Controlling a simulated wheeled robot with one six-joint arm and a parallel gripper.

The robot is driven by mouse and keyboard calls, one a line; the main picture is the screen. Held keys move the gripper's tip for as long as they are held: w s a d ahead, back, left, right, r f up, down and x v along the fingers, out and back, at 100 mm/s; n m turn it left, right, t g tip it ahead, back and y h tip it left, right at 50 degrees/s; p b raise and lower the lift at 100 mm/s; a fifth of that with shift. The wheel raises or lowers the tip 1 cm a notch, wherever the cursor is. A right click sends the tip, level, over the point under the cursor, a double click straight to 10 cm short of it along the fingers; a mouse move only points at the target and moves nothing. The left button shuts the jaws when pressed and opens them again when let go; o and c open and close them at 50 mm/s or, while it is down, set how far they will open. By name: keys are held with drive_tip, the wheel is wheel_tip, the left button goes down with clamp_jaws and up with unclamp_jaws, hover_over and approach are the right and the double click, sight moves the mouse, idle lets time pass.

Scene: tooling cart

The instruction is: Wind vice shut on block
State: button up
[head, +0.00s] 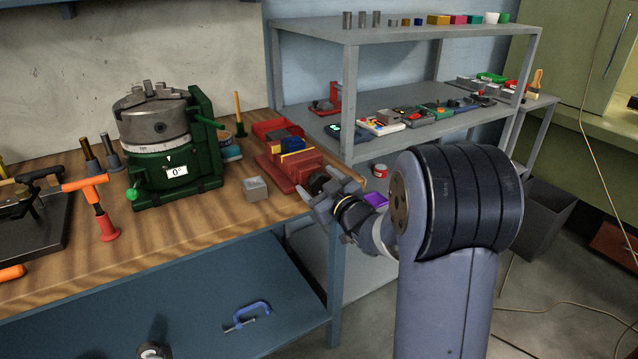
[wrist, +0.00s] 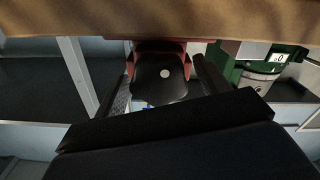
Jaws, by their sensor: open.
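The red vice (head: 284,170) stands at the right end of the wooden bench, with a yellow piece (head: 292,151) and a blue piece (head: 288,143) at its jaws. I cannot tell which is the block or how tightly it sits. My gripper (head: 330,194) is at the vice's front end, around its dark handle, which it partly hides. In the wrist view, the dark rounded handle (wrist: 158,92) with a pale dot lies between the two open fingers of my gripper (wrist: 162,84). A gap shows beside the right finger; contact on the left is unclear. Red vice body shows behind it.
A grey metal cube (head: 256,190) sits on the bench left of the vice. A green rotary table (head: 160,155) with a chuck stands farther left. A grey shelf unit (head: 352,100) with several small items stands behind and right. The bench front edge is below my gripper.

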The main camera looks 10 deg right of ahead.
drive_tip(key=shift+c, duration=0.4)
drive_tip(key=c, duration=0.9)
drive_tip(key=shift+m, duration=0.3)
